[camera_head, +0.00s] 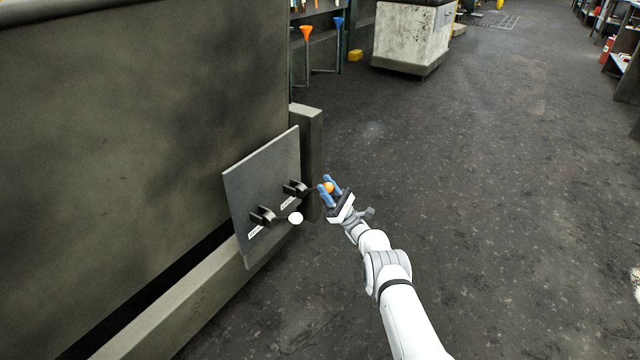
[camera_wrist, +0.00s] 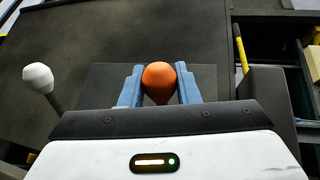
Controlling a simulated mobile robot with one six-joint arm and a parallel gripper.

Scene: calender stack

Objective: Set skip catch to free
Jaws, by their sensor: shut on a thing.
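A grey panel (camera_head: 262,190) stands on the side of the large machine and carries two levers on dark brackets, each with a small white label too small to read. The farther lever ends in an orange knob (camera_head: 329,187), which also shows in the wrist view (camera_wrist: 159,80). The nearer lever ends in a white knob (camera_head: 295,218), seen at the left in the wrist view (camera_wrist: 38,77). My gripper (camera_head: 331,186) has its blue fingers shut on the orange knob, one on each side. I cannot tell which lever is the skip catch.
The white knob sits close to the left of my gripper. The floor (camera_head: 500,200) to the right is clear.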

